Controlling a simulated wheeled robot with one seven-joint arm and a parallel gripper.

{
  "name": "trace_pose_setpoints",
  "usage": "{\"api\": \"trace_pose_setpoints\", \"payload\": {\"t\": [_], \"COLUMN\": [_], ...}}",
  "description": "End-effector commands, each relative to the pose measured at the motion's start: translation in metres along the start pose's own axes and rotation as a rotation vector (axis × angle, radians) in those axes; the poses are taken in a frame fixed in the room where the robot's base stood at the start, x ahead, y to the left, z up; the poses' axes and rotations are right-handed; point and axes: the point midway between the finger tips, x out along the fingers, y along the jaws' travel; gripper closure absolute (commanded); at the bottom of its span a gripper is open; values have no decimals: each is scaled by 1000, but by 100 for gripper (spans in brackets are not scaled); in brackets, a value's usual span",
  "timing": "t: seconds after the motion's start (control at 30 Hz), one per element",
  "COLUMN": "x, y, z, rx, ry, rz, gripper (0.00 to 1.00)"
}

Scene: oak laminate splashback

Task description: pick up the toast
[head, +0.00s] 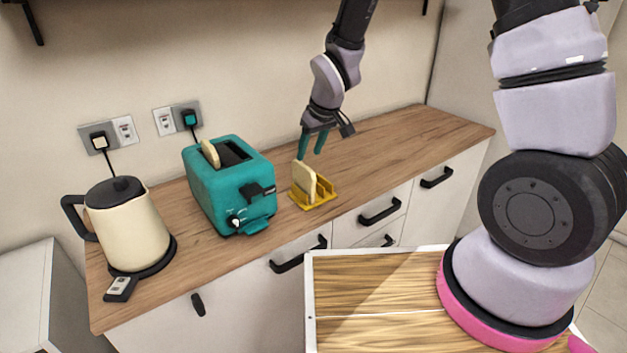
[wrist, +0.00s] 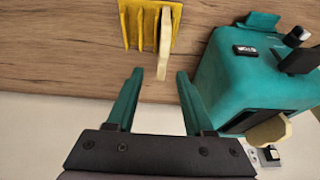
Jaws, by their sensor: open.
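A slice of toast (head: 304,179) stands upright in a yellow toast rack (head: 325,199) on the wooden counter. In the wrist view the same toast (wrist: 164,46) is seen edge-on at one end of the rack (wrist: 136,25). My gripper (head: 312,149) is open and empty just above and behind the toast. In the wrist view the fingertips of my gripper (wrist: 159,74) are spread to either side of the line of the toast. A second slice (head: 210,153) sticks up from one slot of the teal toaster (head: 232,190).
The toaster stands close left of the rack; its body (wrist: 262,75) is near my right finger in the wrist view. A cream kettle (head: 130,226) stands on its base at the left. The counter (head: 405,142) is clear to the right.

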Motion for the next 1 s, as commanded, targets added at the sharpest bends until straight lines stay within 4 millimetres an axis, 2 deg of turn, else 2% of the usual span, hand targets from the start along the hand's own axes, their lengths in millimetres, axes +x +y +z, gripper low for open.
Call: {"api": "trace_pose_setpoints", "payload": {"t": [0.3,0.57,0.8,1.0], "x": [46,66,101,109], "y": [-2,-3,-6,-6], "z": [2,2,3,2], "rx": [-4,-4,-4,-3], "ry": [-4,-3,-3,-1], "rz": [-2,-2,-1,-1], "gripper": [48,48,48,48]}}
